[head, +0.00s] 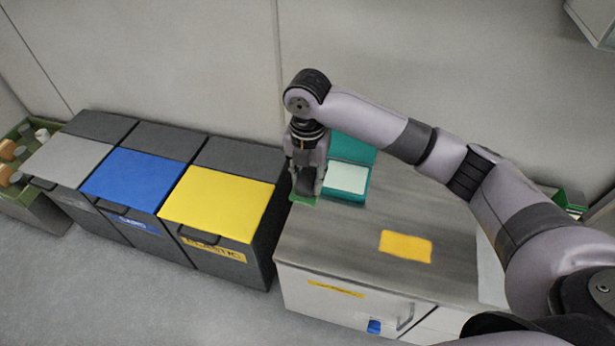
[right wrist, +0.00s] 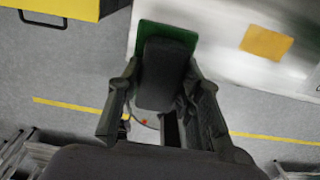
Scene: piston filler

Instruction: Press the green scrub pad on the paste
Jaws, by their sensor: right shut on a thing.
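My right gripper (head: 305,180) points down at the left end of the grey worktop. It is shut on the dark block-shaped grip of the green scrub pad (head: 303,199), whose green edge shows below the fingers. In the right wrist view the dark grip sits between the fingers (right wrist: 165,110), with the green pad (right wrist: 148,33) flat beyond it. An open teal case (head: 330,191) lies just right of the gripper, its lid raised behind. A pale flat surface (head: 347,178), perhaps the paste, fills it. The pad is beside the case, not over it. My left gripper is not in view.
A yellow-orange cloth (head: 405,246) lies on the worktop (head: 345,235), right of and nearer than the case. Bins with yellow (head: 217,205), blue (head: 134,178) and grey (head: 70,160) lids stand to the left. A wall rises behind. The front-left worktop is clear.

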